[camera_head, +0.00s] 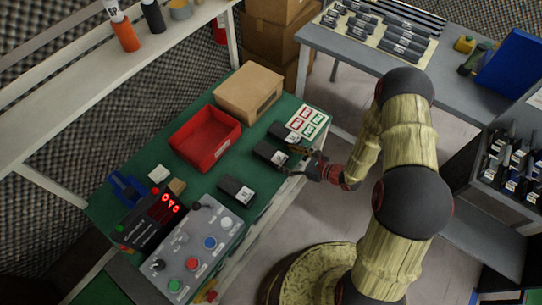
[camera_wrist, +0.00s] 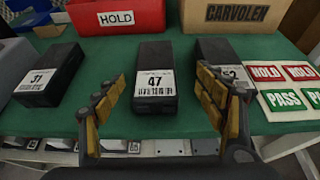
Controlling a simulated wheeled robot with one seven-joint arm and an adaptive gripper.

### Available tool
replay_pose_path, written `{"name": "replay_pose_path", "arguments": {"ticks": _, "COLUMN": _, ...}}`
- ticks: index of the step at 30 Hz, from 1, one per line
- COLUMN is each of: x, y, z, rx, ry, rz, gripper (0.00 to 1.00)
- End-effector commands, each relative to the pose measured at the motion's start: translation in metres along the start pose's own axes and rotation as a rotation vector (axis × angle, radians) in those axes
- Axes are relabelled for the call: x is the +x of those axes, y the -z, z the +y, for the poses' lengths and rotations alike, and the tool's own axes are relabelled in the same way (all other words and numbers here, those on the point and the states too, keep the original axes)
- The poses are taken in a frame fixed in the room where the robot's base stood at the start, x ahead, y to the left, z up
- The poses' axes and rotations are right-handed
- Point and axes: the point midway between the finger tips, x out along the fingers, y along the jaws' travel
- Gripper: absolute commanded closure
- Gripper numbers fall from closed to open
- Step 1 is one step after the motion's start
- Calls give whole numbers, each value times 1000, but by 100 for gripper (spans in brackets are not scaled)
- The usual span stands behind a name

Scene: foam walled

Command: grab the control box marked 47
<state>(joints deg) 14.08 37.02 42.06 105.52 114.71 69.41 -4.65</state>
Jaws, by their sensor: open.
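The control box marked 47 (camera_wrist: 154,72) is a black block with a white label on its near end, standing on the green bench top in the middle of the wrist view. In the head view it is the middle black box (camera_head: 268,152) of three. My gripper (camera_wrist: 162,100) is open, its yellow-padded fingers either side of the box's line, short of its near face. It also shows in the head view (camera_head: 297,161) at the bench's right edge. The box marked 31 (camera_wrist: 50,75) is to the left. Another box (camera_wrist: 225,58) is to the right, its label partly hidden by my finger.
A red HOLD bin (camera_wrist: 117,16) and a CARVOLEN carton (camera_wrist: 245,14) stand behind the boxes. HOLD and PASS cards (camera_wrist: 290,88) lie at right. A button panel (camera_head: 195,250) and a red-digit display (camera_head: 153,215) occupy the bench's near end.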

Motion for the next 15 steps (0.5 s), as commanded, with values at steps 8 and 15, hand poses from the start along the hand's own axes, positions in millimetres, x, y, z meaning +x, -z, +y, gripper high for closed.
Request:
{"name": "replay_pose_path", "arguments": {"ticks": 8, "x": 27, "y": 3, "z": 1, "rx": 4, "ry": 2, "rz": 1, "gripper": 29}}
{"name": "replay_pose_path", "arguments": {"ticks": 15, "x": 58, "y": 1, "z": 9, "rx": 2, "ry": -1, "rz": 1, "gripper": 29}}
